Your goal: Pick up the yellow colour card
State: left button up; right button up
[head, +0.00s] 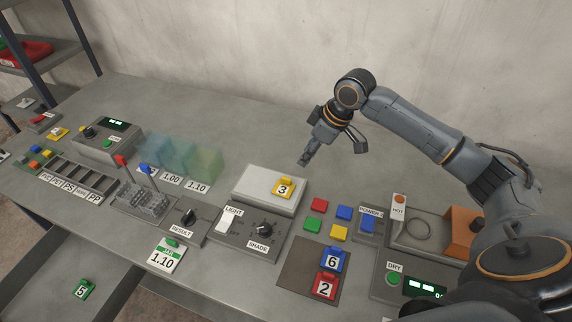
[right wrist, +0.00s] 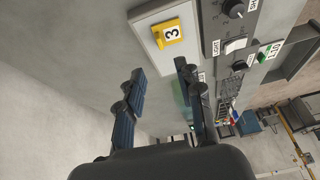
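My right gripper (head: 333,154) is above the back of the table, behind the box and away from the cards. In the right wrist view its fingers (right wrist: 160,72) are apart with nothing between them. My left gripper is not in view.
A dark mat (head: 299,262) with pieces marked 6 (head: 333,260) and 2 (head: 326,286) lies in front of the cards. The LIGHT and SHADE panel (head: 243,239) is to the left. The HOT station (head: 418,238) and DRY panel (head: 388,292) are to the right.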

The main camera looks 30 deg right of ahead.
jog(key=f, duration=0.1)
jog(key=p, duration=0.1)
send_near(287, 178)
jog(key=x, duration=0.2)
jog(key=shift+s+a+f, duration=0.1)
jog(key=shift+f, duration=0.2)
jog(key=shift+w+f, duration=0.3)
jog(key=shift+f, duration=0.25)
jog(key=shift+w+a+f+p, duration=0.1)
jog(key=shift+a+f+p, duration=0.1)
jog(key=shift+f+p, duration=0.15)
jog(key=p+x, duration=0.1)
jog(key=x, duration=0.2)
jog(key=shift+w+a+f, duration=0.15)
jog(key=shift+w+f, duration=0.15)
jog(key=shift+f, duration=0.25)
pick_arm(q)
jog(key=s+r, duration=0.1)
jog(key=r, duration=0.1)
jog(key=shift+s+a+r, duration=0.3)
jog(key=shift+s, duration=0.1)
pick_arm(e)
jog(key=shift+c, duration=0.2)
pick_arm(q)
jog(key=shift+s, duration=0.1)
pick_arm(e)
grip_shut()
